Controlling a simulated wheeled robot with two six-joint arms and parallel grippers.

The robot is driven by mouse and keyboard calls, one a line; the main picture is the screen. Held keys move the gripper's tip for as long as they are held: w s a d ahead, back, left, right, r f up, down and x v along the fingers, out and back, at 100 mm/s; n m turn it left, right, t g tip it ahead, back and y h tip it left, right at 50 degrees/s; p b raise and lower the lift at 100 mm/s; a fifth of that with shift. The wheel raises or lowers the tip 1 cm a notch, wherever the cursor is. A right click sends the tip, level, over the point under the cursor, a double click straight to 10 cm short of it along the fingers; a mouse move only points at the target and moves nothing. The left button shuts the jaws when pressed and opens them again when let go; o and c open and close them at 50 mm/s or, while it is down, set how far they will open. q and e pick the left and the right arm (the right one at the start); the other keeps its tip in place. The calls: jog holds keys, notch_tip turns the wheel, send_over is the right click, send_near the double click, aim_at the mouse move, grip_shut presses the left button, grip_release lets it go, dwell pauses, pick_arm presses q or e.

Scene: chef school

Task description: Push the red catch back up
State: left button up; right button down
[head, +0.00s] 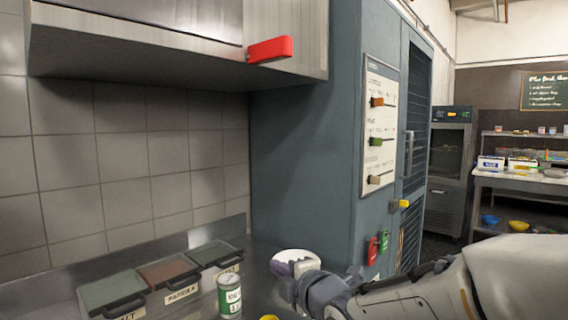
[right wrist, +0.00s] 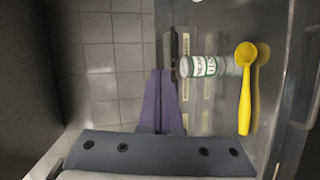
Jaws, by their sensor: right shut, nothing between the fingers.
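The red catch (head: 270,49) is a short red bar at the lower edge of the steel wall cabinet (head: 285,25). It lies nearly level, its right end slightly higher. My right gripper (head: 284,268) is low over the counter, well below the catch and apart from it. Its purple fingers (right wrist: 159,98) are shut and empty in the right wrist view, where the catch does not show. My left gripper is in neither view.
Lidded bins (head: 165,272) line the tiled wall. A green-and-white can (head: 229,296) stands before them. A yellow spoon (right wrist: 245,90) lies beside the can. A tall blue-grey cabinet (head: 300,150) borders the counter on the right. The space below the wall cabinet is clear.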

jog(key=d+r+n+t+y+p, duration=0.2)
jog(key=r+n+y, duration=0.4)
jog(key=r+n, duration=0.5)
jog(key=s+d+r+n+t+y+p, duration=0.1)
jog(key=d+r+n+t+y+p, duration=0.2)
jog(key=r+n+y, duration=0.3)
notch_tip(320, 180, up, 10)
jog(key=d+n+p, duration=0.1)
jog(key=n, duration=0.4)
jog(key=shift+d+n+y, duration=0.3)
jog(key=shift+d+y, duration=0.05)
jog(key=shift+y, duration=0.05)
jog(key=p, duration=0.9)
send_near(276, 59)
jog(key=x, duration=0.5)
jog(key=shift+w+a+f, duration=0.2)
jog(key=shift+w+f, duration=0.1)
jog(key=shift+r, duration=0.55)
